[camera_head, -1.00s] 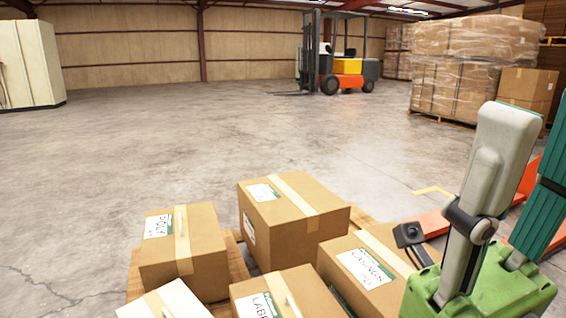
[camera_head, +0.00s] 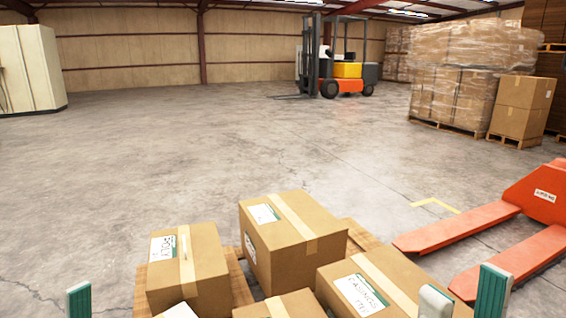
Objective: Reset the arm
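Several cardboard boxes stand on a wooden pallet (camera_head: 240,288) at the bottom centre of the head view. They include a box labelled POLY (camera_head: 205,262), a taller box (camera_head: 300,245) and a box labelled CASINGS (camera_head: 385,282). My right gripper (camera_head: 464,294) shows only its two fingertips at the bottom edge, one pale grey and one with a green ribbed pad. They stand apart with nothing seen between them, in front of the CASINGS box. My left gripper (camera_head: 78,300) shows only one green fingertip at the lower left; the rest is out of frame.
An orange pallet jack (camera_head: 535,192) stands at the right, its forks towards the boxes. Wrapped pallet loads (camera_head: 460,85), a forklift (camera_head: 345,75) and a pale cabinet (camera_head: 25,70) stand farther back. The concrete floor between is clear.

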